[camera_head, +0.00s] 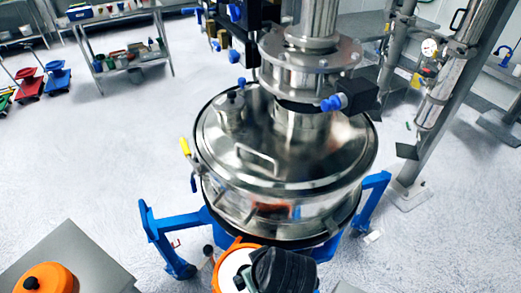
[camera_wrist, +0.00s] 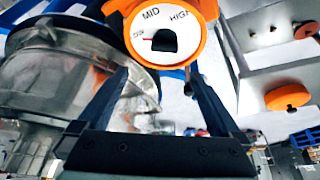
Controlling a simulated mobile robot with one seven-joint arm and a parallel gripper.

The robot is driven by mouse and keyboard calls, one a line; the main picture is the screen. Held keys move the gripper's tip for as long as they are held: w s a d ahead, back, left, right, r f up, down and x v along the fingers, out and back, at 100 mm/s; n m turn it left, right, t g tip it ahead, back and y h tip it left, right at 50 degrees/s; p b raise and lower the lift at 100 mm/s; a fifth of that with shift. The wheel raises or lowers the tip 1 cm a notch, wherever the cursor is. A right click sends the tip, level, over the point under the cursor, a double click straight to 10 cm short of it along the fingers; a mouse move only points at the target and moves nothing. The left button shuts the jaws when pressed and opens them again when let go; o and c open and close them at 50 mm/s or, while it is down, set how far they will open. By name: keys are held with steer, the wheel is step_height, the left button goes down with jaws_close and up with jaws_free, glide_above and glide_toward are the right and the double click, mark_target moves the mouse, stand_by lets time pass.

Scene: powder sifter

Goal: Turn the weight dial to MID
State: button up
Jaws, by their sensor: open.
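The weight dial has an orange housing and a white face (camera_wrist: 140,58), with MID at the top and HIGH at the upper right. A third label at the left is too small to read surely. A black knob (camera_wrist: 164,40) sits on the face, and a thin red mark shows at its left, near that label. In the head view, the dial's white face (camera_head: 234,268) shows at the bottom, partly hidden by my black wrist. My gripper (camera_wrist: 160,72) is open and empty, its fingers spread on either side of the dial's lower part. Contact with the knob is not visible.
A large steel sifter vessel (camera_head: 275,165) on a blue frame (camera_head: 160,230) stands just behind the dial. Another orange knob (camera_head: 45,278) sits on a grey surface (camera_head: 85,255) at the lower left. Open floor lies to the left.

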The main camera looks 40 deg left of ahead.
steer(key=x, duration=0.8)
steer(key=s+p+x, duration=0.1)
steer(key=x, duration=0.3)
steer(key=shift+f, duration=0.3)
steer(key=shift+c, duration=0.2)
steer(key=shift+d, duration=0.1)
steer(key=c, duration=1.3)
steer(key=shift+c, duration=0.2)
